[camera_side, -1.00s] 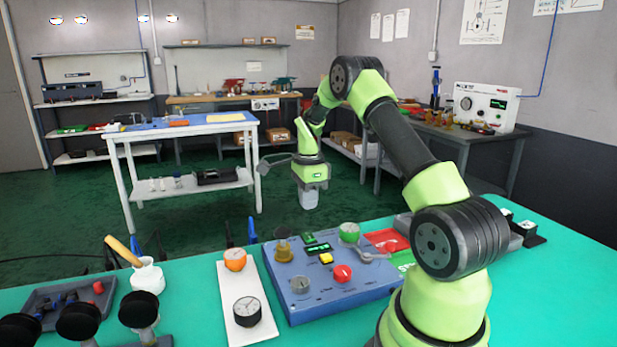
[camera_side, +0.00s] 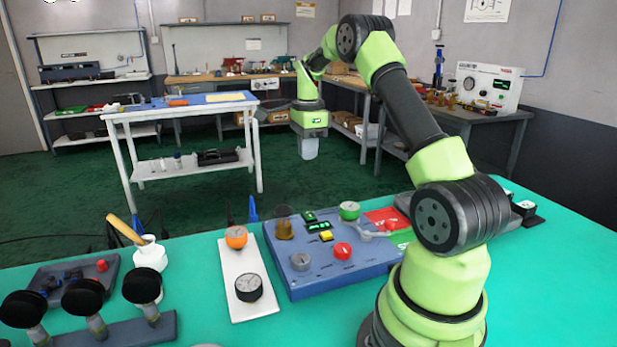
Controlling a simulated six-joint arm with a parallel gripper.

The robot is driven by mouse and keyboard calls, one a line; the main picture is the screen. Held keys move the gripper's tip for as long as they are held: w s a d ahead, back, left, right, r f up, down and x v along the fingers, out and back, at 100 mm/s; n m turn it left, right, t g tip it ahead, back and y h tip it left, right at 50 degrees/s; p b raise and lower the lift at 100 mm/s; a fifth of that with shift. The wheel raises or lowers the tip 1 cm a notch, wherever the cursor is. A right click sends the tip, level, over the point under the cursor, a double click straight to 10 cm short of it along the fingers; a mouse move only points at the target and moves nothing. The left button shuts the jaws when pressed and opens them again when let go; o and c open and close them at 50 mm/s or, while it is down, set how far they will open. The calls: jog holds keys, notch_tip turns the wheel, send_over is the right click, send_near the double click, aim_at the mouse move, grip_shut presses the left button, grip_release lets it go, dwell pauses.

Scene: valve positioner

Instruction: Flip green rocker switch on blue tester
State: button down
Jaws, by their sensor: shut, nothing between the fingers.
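The blue tester (camera_side: 300,282) lies on the green table. Near its back edge are a small dark green block (camera_side: 308,216) and, just in front, a dark piece with bright green marks (camera_side: 320,226); I cannot tell which is the rocker or its position. A yellow button (camera_side: 326,236), a red knob (camera_side: 342,251), a grey knob (camera_side: 300,261) and a green round knob (camera_side: 349,210) are also on it. My gripper (camera_side: 309,157) is shut and empty, pointing down, high above and behind the tester, touching nothing.
A brass-coloured fitting (camera_side: 284,228) stands at the tester's back left. A white plate (camera_side: 242,305) with an orange knob (camera_side: 236,237) and a gauge (camera_side: 248,288) lies left of it. A red panel (camera_side: 386,218) lies at its right. Green table is bare in front.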

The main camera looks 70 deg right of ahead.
aim_at(310, 215)
jog(key=shift+f, duration=0.15)
notch_tip(310, 215, down, 14)
jog(key=shift+r, duration=0.1)
dwell(0.5)
jog(key=shift+f, duration=0.25)
jog(key=shift+s+a, duration=0.1)
jog(key=shift+s+a+r, duration=0.25)
jog(key=shift+s+a, duration=0.2)
jog(key=shift+s, duration=0.05)
dwell(0.4)
notch_tip(310, 215, up, 14)
dwell(0.4)
